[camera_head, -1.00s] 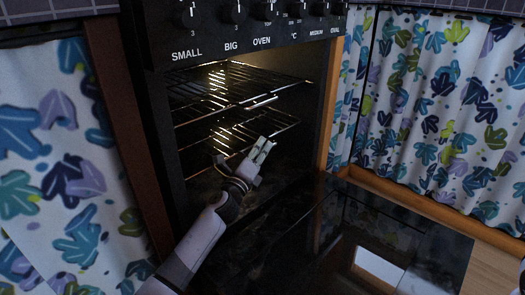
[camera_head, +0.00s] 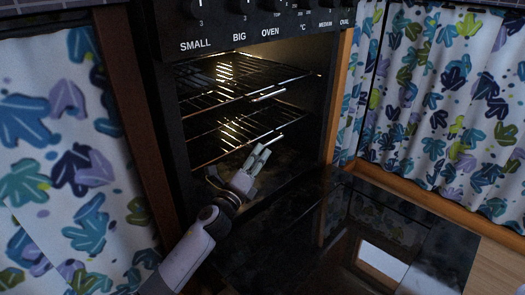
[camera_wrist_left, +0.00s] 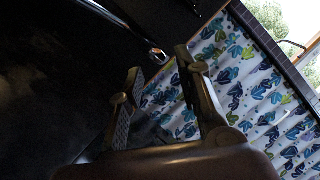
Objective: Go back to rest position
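My left gripper (camera_head: 262,153) is in the lower part of the open oven (camera_head: 190,150), in front of and below the lower wire rack (camera_head: 225,135). In the head view its pale fingers point up and inward. In the left wrist view my left gripper (camera_wrist_left: 160,62) has its two fingers well apart with nothing between them. I cannot tell from the head view whether it touches the oven floor. My right gripper is not in view.
The oven door (camera_head: 340,250) is folded down, a dark glossy surface in front of the oven. An upper rack (camera_head: 230,80) sits above the lower one. Knobs line the panel above. Leaf-patterned curtains (camera_head: 60,150) hang left and right, close to the oven.

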